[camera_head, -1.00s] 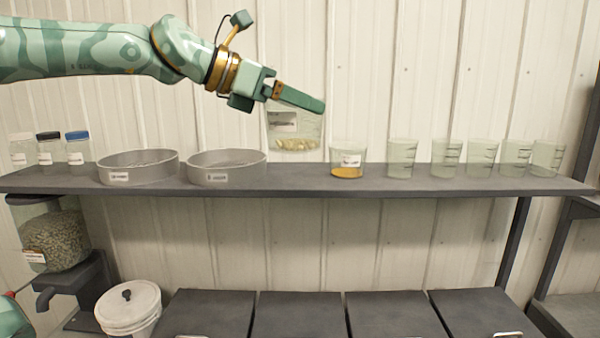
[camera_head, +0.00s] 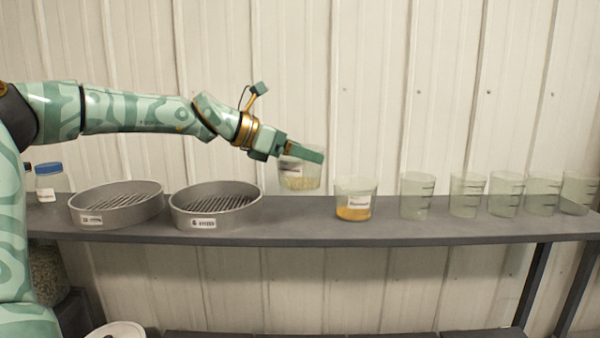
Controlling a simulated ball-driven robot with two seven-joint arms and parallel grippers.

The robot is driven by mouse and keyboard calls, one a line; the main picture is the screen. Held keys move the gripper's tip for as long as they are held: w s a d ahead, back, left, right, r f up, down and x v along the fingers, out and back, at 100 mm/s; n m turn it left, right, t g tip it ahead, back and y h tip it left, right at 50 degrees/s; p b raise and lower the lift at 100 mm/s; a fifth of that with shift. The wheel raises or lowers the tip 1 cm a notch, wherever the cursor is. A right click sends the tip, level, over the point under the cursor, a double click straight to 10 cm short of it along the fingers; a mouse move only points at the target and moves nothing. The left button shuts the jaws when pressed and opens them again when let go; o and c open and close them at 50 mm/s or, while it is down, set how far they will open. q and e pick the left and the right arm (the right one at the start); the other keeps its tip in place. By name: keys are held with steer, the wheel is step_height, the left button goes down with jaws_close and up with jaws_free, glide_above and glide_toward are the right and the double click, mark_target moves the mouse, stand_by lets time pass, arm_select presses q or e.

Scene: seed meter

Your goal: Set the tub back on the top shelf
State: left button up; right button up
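The clear tub (camera_head: 298,181) has a white label and pale contents at its bottom. My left gripper (camera_head: 304,154) is shut on it near its upper rim. The tub hangs tilted slightly above the top shelf (camera_head: 300,231), between the right sieve and a tub with orange contents. Whether its base touches the shelf I cannot tell for sure, but it looks a little above. My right gripper is not in view.
Two grey sieves (camera_head: 117,204) (camera_head: 215,204) stand left of the held tub. The tub with orange contents (camera_head: 353,212) stands close on its right. Several empty clear beakers (camera_head: 416,195) line the right. A blue-capped jar (camera_head: 49,183) is far left.

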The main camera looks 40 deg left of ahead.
arm_select(q)
steer(key=w+a+f, duration=0.1)
steer(key=w+f, duration=0.1)
steer(key=f, duration=0.1)
steer(key=w+a+f+p, duration=0.1)
steer(key=shift+w+a+f, duration=0.2)
steer(key=shift+a+f, duration=0.15)
steer(key=shift+f, duration=0.2)
steer(key=shift+f+p, duration=0.3)
steer(key=shift+f, duration=0.05)
step_height(320, 180, down, 2)
steer(key=shift+f+p, duration=0.1)
steer(key=shift+p, duration=0.55)
steer(key=shift+w+a+f, duration=0.1)
steer(key=shift+w+f, duration=0.05)
steer(key=shift+f, duration=0.15)
steer(key=o, duration=0.6)
steer(key=shift+b, duration=0.3)
steer(key=shift+o, duration=0.3)
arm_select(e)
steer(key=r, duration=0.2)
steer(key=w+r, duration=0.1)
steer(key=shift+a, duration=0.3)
